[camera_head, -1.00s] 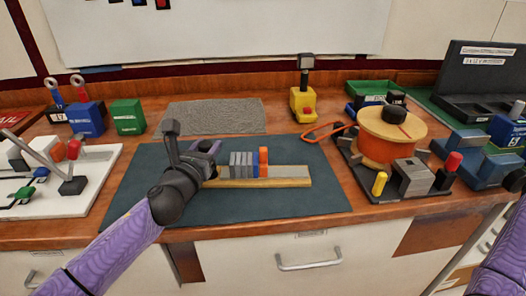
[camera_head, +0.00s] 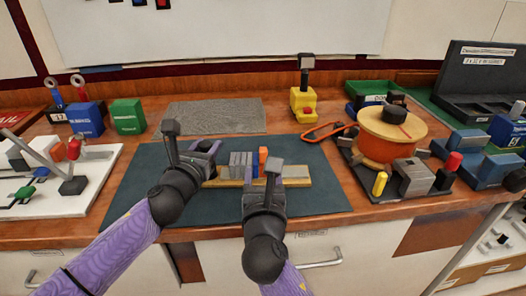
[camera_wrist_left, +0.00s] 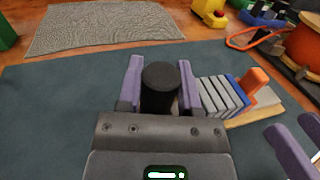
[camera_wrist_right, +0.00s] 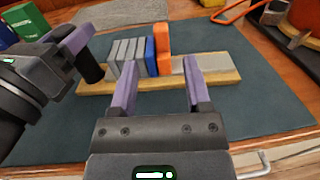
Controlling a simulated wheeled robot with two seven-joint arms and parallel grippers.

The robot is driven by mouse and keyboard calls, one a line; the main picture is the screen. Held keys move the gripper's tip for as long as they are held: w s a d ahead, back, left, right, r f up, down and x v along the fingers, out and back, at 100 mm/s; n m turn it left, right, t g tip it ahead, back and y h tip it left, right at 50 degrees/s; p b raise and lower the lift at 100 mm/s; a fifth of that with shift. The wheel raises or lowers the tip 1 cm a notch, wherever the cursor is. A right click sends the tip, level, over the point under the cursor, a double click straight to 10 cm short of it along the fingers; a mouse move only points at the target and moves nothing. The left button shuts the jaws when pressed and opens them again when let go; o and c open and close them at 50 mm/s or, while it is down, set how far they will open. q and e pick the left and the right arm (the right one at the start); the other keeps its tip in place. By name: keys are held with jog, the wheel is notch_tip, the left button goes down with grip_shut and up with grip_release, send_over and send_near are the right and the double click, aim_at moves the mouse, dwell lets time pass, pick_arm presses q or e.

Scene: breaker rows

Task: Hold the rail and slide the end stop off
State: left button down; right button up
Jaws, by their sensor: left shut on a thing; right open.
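The rail (camera_head: 296,173) is a grey strip on a pale wooden base (camera_wrist_right: 225,80), lying on the dark mat. Several grey modules (camera_wrist_right: 122,53), a blue block (camera_wrist_right: 150,54) and a taller orange block (camera_wrist_right: 163,42) sit in a row on it. The orange block, which looks like the end stop, is at the right end of the row, with bare rail beyond it. My left gripper (camera_wrist_left: 160,80) is shut on a black post (camera_wrist_left: 160,92) at the rail's left end. My right gripper (camera_wrist_right: 160,84) is open and empty, in front of the blue and orange blocks.
A cable reel (camera_head: 385,140) and an orange-handled tool (camera_head: 322,131) are to the right. A yellow device (camera_head: 303,103) and a grey mat (camera_head: 225,115) lie behind. A white board (camera_head: 85,175) is at left. The dark mat (camera_head: 320,200) has free room.

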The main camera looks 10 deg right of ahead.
aim_at(263, 156)
jog(key=w, duration=0.8)
jog(key=shift+d, duration=0.4)
jog(key=shift+s, duration=0.1)
grip_shut()
dwell(0.6)
